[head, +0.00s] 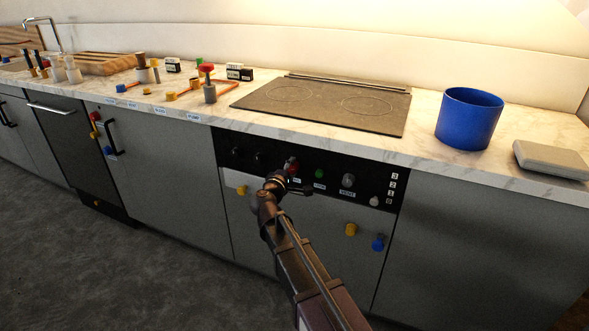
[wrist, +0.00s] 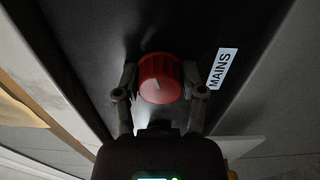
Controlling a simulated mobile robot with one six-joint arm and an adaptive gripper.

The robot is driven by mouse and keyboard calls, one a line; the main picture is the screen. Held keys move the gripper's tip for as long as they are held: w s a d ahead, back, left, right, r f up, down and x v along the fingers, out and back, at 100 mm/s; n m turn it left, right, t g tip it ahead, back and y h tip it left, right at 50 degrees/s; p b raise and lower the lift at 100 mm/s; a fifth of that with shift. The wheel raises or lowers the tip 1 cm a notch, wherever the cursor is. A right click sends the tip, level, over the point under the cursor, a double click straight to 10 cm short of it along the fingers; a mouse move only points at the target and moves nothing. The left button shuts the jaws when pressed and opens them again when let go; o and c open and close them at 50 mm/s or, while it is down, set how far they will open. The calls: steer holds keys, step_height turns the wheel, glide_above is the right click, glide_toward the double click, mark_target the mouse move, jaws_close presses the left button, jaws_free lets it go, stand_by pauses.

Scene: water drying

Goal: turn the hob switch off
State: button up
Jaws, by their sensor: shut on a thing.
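A red round knob (wrist: 160,78) sits on the black control panel (wrist: 100,60), beside a white label reading MAINS (wrist: 222,68). My gripper (wrist: 160,84) is shut on the red knob, one finger at each side. In the head view my gripper (head: 288,172) reaches the panel below the hob (head: 325,120), and the red knob (head: 292,162) is mostly hidden by it. No other thing is between the fingers.
A green button (head: 319,174) and a grey knob (head: 348,181) are right of my gripper on the panel; dark knobs (head: 258,158) are left. A white knob (head: 374,201), a yellow knob (head: 351,229) and a blue knob (head: 378,243) sit lower. A blue pot (head: 469,118) stands on the worktop.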

steer(key=shift+s+d+f+m, duration=0.1)
steer(key=shift+s+m, duration=0.05)
steer(key=shift+m, duration=1.55)
steer(key=o, duration=1)
steer(key=shift+o, duration=0.7)
steer(key=shift+a, duration=0.2)
steer(key=v, duration=1.1)
steer(key=shift+s, duration=0.4)
